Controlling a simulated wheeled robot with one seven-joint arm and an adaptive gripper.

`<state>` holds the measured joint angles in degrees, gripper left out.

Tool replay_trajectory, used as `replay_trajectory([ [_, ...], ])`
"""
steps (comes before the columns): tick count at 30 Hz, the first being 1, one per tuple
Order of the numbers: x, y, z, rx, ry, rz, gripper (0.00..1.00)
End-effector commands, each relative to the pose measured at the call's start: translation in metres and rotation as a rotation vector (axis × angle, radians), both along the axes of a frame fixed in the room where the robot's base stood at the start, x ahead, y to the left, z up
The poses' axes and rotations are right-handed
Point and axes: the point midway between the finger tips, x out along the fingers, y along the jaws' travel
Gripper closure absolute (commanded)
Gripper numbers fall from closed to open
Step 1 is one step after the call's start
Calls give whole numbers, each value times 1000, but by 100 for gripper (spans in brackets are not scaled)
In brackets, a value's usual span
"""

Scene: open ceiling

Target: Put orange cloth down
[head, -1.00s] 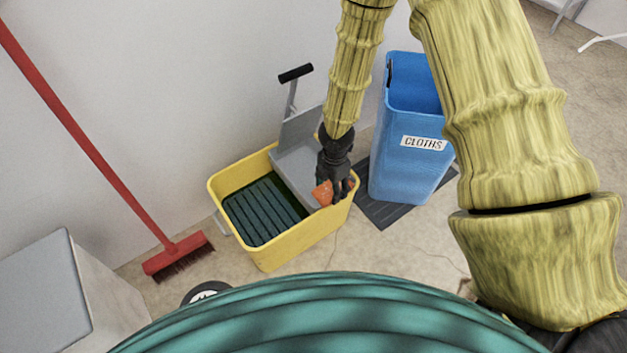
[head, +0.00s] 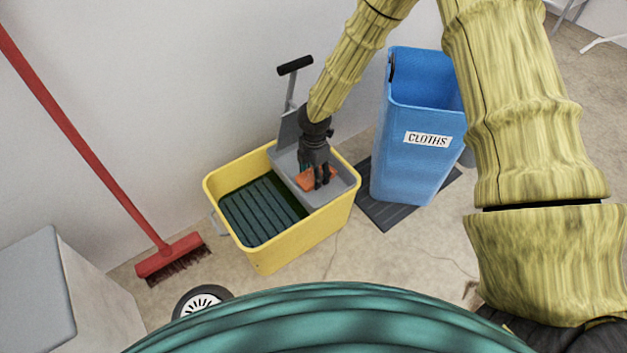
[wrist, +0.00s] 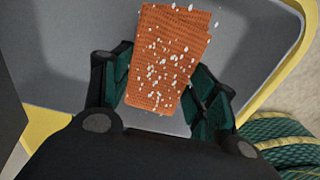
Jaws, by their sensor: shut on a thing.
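The orange cloth (head: 316,178) is at the grey wringer tray (head: 342,186) on the right part of the yellow mop bucket (head: 308,240). In the wrist view the cloth (wrist: 168,62) is a folded, textured piece with white specks over it. My gripper (head: 322,184) points down over the tray. Its dark green fingers sit on either side of the cloth, shut on it. The grey tray floor lies behind the cloth in the wrist view. I cannot tell whether the cloth touches that floor.
A blue bin (head: 408,165) labelled CLOTHS stands right of the bucket on a dark mat (head: 376,208). The wringer's handle (head: 294,66) rises behind the bucket. A red broom (head: 172,257) leans at the left, near a grey box (head: 38,290).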

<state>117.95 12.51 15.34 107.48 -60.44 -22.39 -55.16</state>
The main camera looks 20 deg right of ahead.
Motion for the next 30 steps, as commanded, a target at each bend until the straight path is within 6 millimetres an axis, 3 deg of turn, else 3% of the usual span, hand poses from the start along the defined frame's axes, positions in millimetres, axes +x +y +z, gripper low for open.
replay_trajectory([
  [1, 0, 0, -13, 0, 1, 1, 65],
  [5, 0, 0, -33, 1, 0, 0, 65],
  [21, 4, 1, -35, -1, -1, 1, 65],
  [22, 4, 1, -36, 0, -1, 1, 40],
  [25, 4, 1, -36, 0, -1, 1, 22],
  [30, 4, 1, -36, 0, -1, 1, 20],
])
